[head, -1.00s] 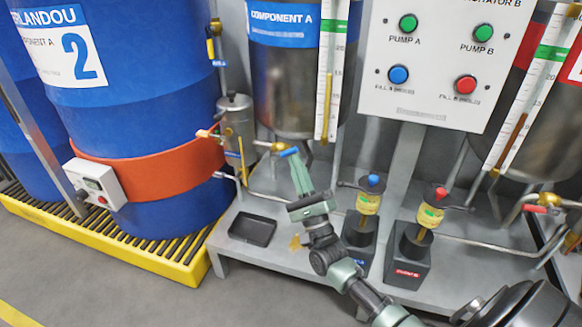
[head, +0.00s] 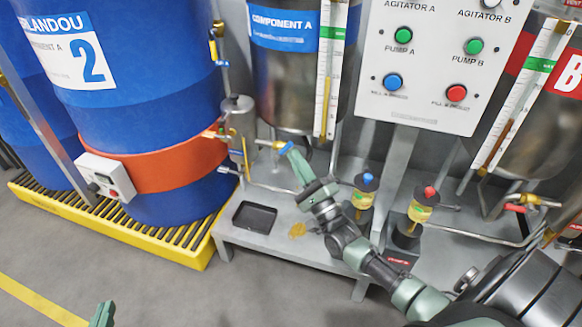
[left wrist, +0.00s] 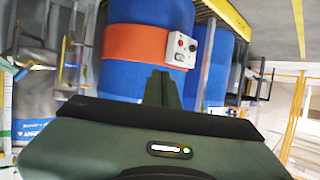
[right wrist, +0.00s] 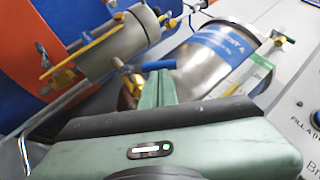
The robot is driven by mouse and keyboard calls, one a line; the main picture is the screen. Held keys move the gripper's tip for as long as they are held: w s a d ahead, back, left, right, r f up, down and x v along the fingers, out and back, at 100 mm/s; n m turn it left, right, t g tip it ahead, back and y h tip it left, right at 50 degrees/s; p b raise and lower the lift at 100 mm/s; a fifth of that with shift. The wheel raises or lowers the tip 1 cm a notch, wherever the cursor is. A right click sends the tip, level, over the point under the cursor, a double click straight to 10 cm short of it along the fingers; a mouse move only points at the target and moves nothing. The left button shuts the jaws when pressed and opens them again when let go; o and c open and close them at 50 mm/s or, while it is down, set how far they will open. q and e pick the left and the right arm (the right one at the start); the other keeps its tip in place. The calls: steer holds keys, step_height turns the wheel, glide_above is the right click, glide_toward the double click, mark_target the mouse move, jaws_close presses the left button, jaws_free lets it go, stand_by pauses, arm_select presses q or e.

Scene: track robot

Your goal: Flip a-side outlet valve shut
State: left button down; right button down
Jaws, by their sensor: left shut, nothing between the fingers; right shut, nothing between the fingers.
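The A-side outlet valve has a brass body (head: 277,145) with a short blue lever (head: 286,148) under the Component A tank (head: 297,80). In the right wrist view the blue lever (right wrist: 158,65) lies just beyond my fingertips, with brass (right wrist: 133,83) beside it. My right gripper (head: 298,162) is shut and empty, its tips at or very near the lever; I cannot tell whether they touch. My left gripper (head: 103,312) is shut and empty, low at the left over the floor. Its fingers (left wrist: 160,88) show in the left wrist view.
A blue drum (head: 150,110) with an orange band stands on a yellow spill pallet (head: 150,245) at left. A small metal canister (head: 238,125) is left of the valve. A black tray (head: 254,217) and pumps with blue and red caps (head: 428,192) are on the grey skid.

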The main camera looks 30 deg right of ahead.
arm_select(q)
steer(key=s+a+f+g+y+p, duration=0.1)
steer(key=s+a+f+g+p, duration=0.3)
steer(key=s, duration=0.4)
steer(key=s+a+f+g+y+p, duration=0.1)
steer(key=s+f+g+y, duration=0.1)
steer(key=s+f+g, duration=0.35)
step_height(320, 180, down, 12)
steer(key=g+p, duration=0.1)
steer(key=p, duration=0.2)
steer(key=shift+s+n+p, duration=0.3)
steer(key=shift+s+p, duration=0.05)
steer(key=shift+p, duration=0.05)
arm_select(e)
steer(key=n+g, duration=0.1)
steer(key=r+n+g+y, duration=0.1)
steer(key=r+n+g, duration=0.1)
steer(key=shift+w+a+n, duration=0.3)
arm_select(q)
steer(key=shift+r, duration=0.1)
